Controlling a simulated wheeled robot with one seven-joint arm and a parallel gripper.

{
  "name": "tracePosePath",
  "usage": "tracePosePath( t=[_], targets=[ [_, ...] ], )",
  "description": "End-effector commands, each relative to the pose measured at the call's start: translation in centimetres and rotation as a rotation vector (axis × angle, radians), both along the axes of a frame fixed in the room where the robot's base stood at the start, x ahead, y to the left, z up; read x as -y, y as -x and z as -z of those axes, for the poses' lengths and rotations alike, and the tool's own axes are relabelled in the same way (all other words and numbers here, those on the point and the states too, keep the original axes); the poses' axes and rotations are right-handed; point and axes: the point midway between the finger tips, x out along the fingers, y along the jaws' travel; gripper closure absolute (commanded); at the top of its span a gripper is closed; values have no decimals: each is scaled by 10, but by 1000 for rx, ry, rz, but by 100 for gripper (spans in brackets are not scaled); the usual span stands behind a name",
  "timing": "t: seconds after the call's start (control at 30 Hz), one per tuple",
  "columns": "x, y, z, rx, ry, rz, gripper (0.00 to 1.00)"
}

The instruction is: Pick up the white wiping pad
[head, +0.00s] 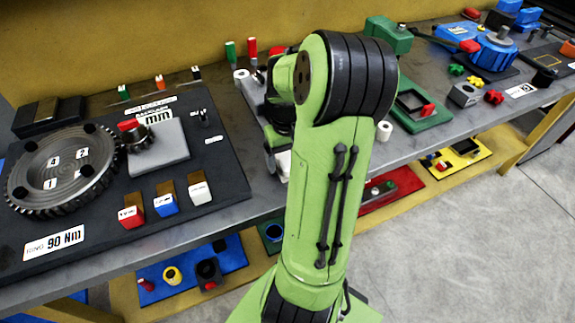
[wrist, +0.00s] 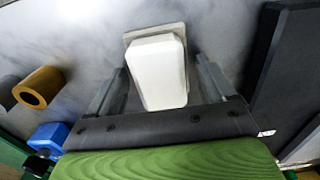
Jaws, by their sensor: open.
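The white wiping pad (wrist: 157,72) shows in the wrist view as a pale block with a rounded edge, on a slightly wider grey-beige base, above the grey bench top. My gripper (wrist: 158,85) is open, with one finger on the left of the pad and one on the right. A gap shows between the pad and each finger; I cannot tell how deep the fingers reach. In the head view my green arm hides the gripper, and a white piece just left of the arm may be the pad, but I cannot tell.
In the wrist view a tan ring (wrist: 39,87) and a blue block (wrist: 48,137) lie to the left, and a dark plate edge (wrist: 285,60) stands to the right. In the head view a dark board with a large gear (head: 62,170) lies left of my arm.

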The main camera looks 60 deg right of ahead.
Motion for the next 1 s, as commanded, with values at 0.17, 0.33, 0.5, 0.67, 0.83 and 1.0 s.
tracePosePath(
  t=[0.17,0.33,0.5,0.67,0.83,1.0],
  targets=[
    [0,0,-2,1,1,0,23],
    [0,0,-2,1,1,0,49],
    [0,0,-2,0,1,0,64],
    [0,0,-5,1,2,0,64],
    [1,-1,-42,2,6,0,64],
    [0,-1,-84,2,5,0,64]
  ],
)
